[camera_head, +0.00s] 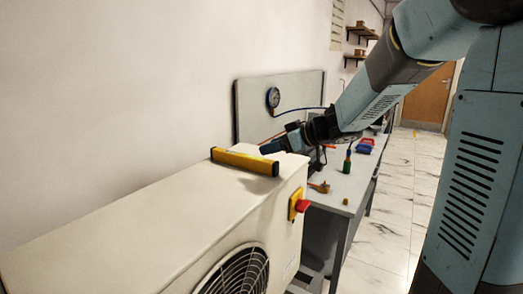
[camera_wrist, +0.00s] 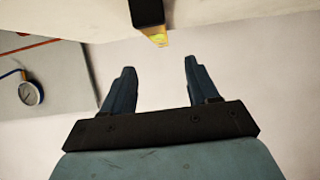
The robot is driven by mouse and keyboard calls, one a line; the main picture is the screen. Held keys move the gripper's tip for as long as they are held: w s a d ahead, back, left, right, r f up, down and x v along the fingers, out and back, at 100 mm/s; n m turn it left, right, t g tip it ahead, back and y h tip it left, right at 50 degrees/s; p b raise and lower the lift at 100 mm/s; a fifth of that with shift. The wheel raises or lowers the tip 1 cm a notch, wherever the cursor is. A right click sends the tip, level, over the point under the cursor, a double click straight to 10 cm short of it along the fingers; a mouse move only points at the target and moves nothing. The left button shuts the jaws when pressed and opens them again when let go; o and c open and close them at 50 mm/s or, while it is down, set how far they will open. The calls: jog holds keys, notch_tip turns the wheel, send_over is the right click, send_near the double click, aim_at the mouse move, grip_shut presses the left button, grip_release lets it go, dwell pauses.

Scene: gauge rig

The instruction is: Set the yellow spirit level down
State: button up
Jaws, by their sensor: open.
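The yellow spirit level (camera_head: 244,161) lies flat on top of the cream-coloured cabinet (camera_head: 130,226), near its far right end. In the head view my gripper (camera_head: 268,148) is just beyond the level, close to the cabinet's far edge, and partly hidden. In the wrist view my gripper (camera_wrist: 158,80) is open, with nothing between its two dark fingers. The dark end of the level (camera_wrist: 147,12), with a yellow part beside it, shows at the top of the wrist view, apart from the fingertips.
A red button on a yellow box (camera_head: 299,205) is on the cabinet's side, above a fan grille (camera_head: 235,272). A grey bench (camera_head: 345,185) behind carries a green-handled screwdriver (camera_head: 347,162) and red and blue bins (camera_head: 364,146). A round gauge (camera_head: 273,97) hangs on the back panel (camera_head: 300,90).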

jog(key=shift+s+d+r, duration=0.25)
jog(key=shift+d+r, duration=0.05)
jog(key=shift+d, duration=0.1)
jog(key=d+r+m+t+h, duration=0.4)
jog(key=d+r+t+h, duration=0.2)
jog(key=d+r, duration=0.15)
jog(key=s+d+m+g+h, duration=0.1)
jog(key=s+d+m+h, duration=0.4)
jog(key=s+d, duration=0.2)
jog(key=s+a+f+m+g, duration=0.1)
jog(key=s+f+g, duration=0.2)
jog(key=s, duration=0.7)
jog(key=s+a+f+g, duration=0.1)
jog(key=s+f+g, duration=0.3)
jog(key=s, duration=0.6)
jog(key=shift+s+a+f+m+y, duration=0.3)
jog(key=shift+s+f+m+y, duration=0.1)
jog(key=shift+f, duration=0.15)
